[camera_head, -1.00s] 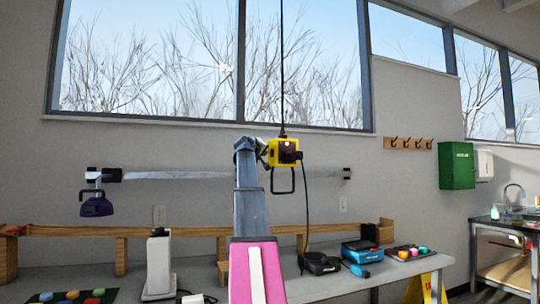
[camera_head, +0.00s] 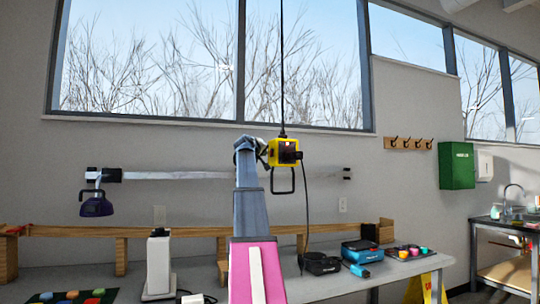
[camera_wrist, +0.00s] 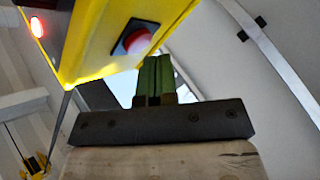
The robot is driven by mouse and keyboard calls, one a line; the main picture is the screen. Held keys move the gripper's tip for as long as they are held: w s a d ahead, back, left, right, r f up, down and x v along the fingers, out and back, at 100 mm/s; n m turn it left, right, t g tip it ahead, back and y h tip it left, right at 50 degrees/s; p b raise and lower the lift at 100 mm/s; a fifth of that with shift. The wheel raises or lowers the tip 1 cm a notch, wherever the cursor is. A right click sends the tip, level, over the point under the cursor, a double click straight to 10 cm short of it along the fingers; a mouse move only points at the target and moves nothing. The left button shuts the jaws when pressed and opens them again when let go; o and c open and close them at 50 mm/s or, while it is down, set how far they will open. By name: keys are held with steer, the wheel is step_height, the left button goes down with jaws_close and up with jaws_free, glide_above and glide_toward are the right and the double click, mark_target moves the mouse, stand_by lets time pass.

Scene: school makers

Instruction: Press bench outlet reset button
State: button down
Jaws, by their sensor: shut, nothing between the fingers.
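The bench outlet box (camera_head: 274,153) is yellow and hangs on a black cable in front of the wall, above the bench. In the wrist view its yellow casing (camera_wrist: 97,45) fills the upper left. A round red button (camera_wrist: 137,40) sits in a dark square recess on it. A small lit red lamp (camera_wrist: 37,27) shows on another face. My gripper (camera_wrist: 157,62) has its green fingers together, with nothing between them. The fingertips are just below the button; I cannot tell whether they touch it. In the head view the fingers are hidden around the box.
The box's cable (camera_head: 282,70) runs up past the window. A dark wire loop hangs below the box. The bench (camera_head: 340,283) below holds a white device (camera_head: 158,265), a blue case (camera_head: 361,250) and several small items. A purple lamp (camera_head: 96,206) hangs at left.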

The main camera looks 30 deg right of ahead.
steer(key=shift+d, duration=0.1)
stand_by(0.6)
steer(key=shift+s+d, duration=0.1)
steer(key=shift+d, duration=0.25)
stand_by(0.4)
steer(key=shift+a, duration=0.45)
steer(key=w+a, duration=0.1)
steer(key=a, duration=0.4)
steer(key=shift+w+a, duration=0.3)
steer(key=shift+a, duration=0.1)
stand_by(0.4)
stand_by(0.6)
